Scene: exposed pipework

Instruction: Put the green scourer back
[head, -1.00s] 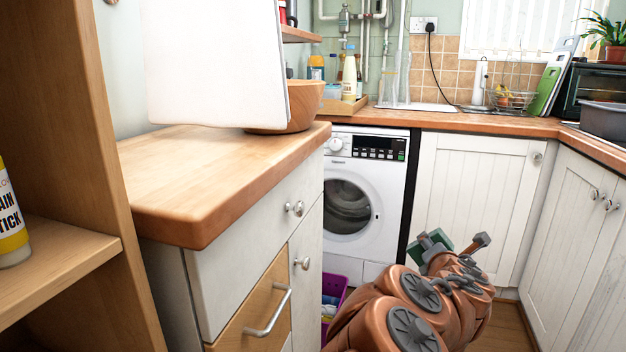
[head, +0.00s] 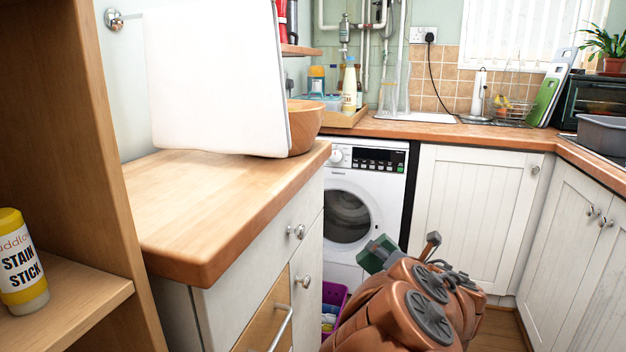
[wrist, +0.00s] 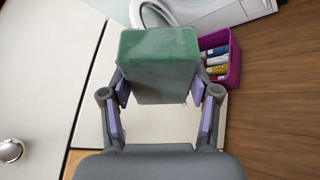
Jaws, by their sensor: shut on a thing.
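The green scourer (wrist: 158,62) is a block with a green top and a grey-green side. In the wrist view it sits between the two purple-padded fingers of my gripper (wrist: 158,90), which is shut on it. In the head view the scourer (head: 378,254) shows as a small dark green piece above my copper-coloured arm, in front of the washing machine. Most of my gripper is hidden behind my arm in the head view. The scourer is held in the air, apart from the counters.
A purple basket (wrist: 222,62) with bottles stands on the floor by the washing machine (head: 352,205). The wooden counter (head: 215,195) at left holds a white board (head: 218,75) and a wooden bowl (head: 305,125). A tray (head: 343,119) with bottles is at the back.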

